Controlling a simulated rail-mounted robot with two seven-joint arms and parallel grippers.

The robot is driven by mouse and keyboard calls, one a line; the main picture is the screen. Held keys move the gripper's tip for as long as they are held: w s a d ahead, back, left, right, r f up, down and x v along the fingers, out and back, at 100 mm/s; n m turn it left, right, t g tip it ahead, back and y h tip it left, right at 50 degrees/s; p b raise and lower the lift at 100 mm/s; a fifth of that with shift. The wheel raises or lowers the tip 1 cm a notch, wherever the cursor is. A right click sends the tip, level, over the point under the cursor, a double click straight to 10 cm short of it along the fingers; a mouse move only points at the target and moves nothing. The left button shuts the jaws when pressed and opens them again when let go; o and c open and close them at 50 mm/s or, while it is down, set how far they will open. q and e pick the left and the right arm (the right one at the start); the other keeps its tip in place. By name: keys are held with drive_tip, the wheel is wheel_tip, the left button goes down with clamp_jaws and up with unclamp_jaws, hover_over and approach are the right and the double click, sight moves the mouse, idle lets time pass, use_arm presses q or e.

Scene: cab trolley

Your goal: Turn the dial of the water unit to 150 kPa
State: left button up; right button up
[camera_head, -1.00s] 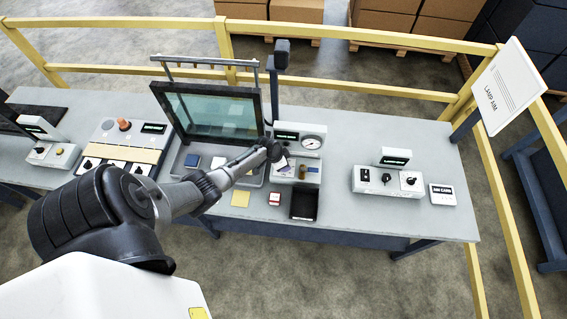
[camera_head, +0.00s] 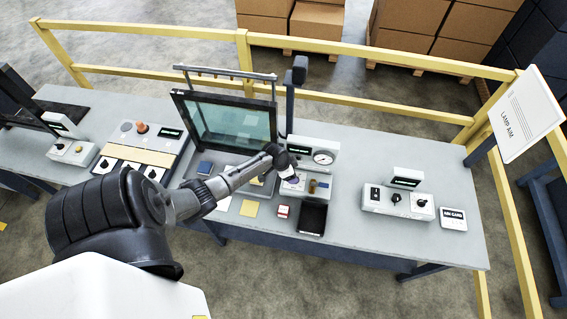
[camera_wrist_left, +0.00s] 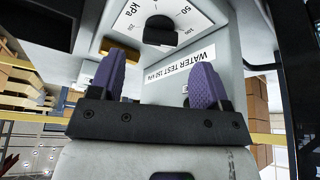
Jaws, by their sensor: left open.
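The water unit (camera_head: 318,146) stands at the middle of the bench, with a round gauge (camera_head: 323,157) and a small display on its upright back. In the left wrist view its black dial (camera_wrist_left: 160,30) shows at the top, on a white scale plate marked kPa with 50 readable. A label (camera_wrist_left: 180,65) reading "WATER TEST 150 kPa" lies beside the plate. My left gripper (camera_wrist_left: 157,80) is open and empty, its purple fingers apart and short of the dial in the picture. In the head view my left gripper (camera_head: 291,172) is over the unit's front panel. The dial's pointer setting cannot be read.
A brass-coloured knob (camera_head: 312,186) is just right of my gripper. A black tray (camera_head: 312,217) lies in front of the unit, and a glass-fronted frame (camera_head: 230,125) stands to the left. A switch box (camera_head: 398,201) is at the right, with clear bench between.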

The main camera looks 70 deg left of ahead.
use_arm(q)
drive_tip(key=v, duration=0.9)
